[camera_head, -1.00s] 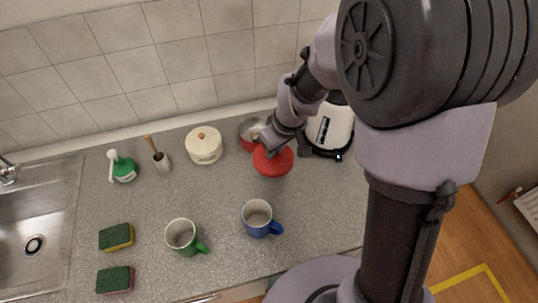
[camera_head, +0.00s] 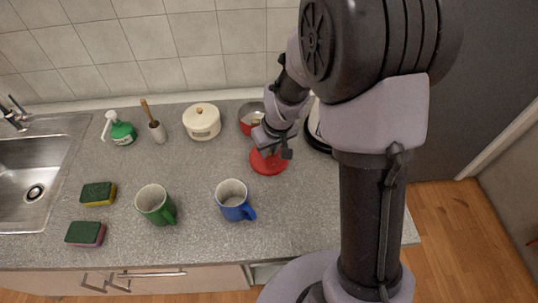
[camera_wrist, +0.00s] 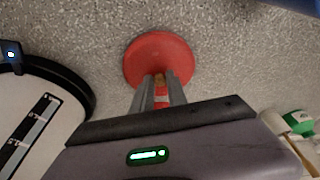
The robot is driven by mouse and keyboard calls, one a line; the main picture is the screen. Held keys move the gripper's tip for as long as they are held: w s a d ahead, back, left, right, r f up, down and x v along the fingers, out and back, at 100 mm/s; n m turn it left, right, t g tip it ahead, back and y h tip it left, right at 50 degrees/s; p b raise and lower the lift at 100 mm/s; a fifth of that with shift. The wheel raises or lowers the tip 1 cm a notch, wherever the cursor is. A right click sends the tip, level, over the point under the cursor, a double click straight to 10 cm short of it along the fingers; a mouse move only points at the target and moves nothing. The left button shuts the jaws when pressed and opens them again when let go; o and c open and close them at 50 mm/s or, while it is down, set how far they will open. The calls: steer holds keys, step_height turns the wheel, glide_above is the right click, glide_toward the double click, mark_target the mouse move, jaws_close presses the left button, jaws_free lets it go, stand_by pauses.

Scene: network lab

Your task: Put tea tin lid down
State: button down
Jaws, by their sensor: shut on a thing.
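The red tea tin lid (camera_head: 268,162) is a round disc near the right part of the counter, in front of the open red tin (camera_head: 249,117). My gripper (camera_head: 270,150) is above it, pointing down, and shut on its raised middle part. In the wrist view the lid (camera_wrist: 158,52) shows as a red disc beyond the fingers (camera_wrist: 162,88), which close on a small red and pale part at its centre. The lid looks level and at or very near the counter; I cannot tell whether it touches. The tin's contents are hard to make out.
A white kettle (camera_wrist: 18,128) on a black base stands close to the lid, partly hidden by my arm in the head view. A blue mug (camera_head: 234,202), green mug (camera_head: 155,206) and cream pot (camera_head: 202,122) stand nearby. Counter (camera_head: 300,215) in front of the lid is clear.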

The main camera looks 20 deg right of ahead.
steer(key=shift+f, duration=0.7)
steer(key=shift+r, duration=0.1)
steer(key=c, duration=1.8)
jaws_free()
steer(key=shift+f, duration=0.2)
steer(key=o, duration=0.5)
steer(key=shift+r, duration=0.15)
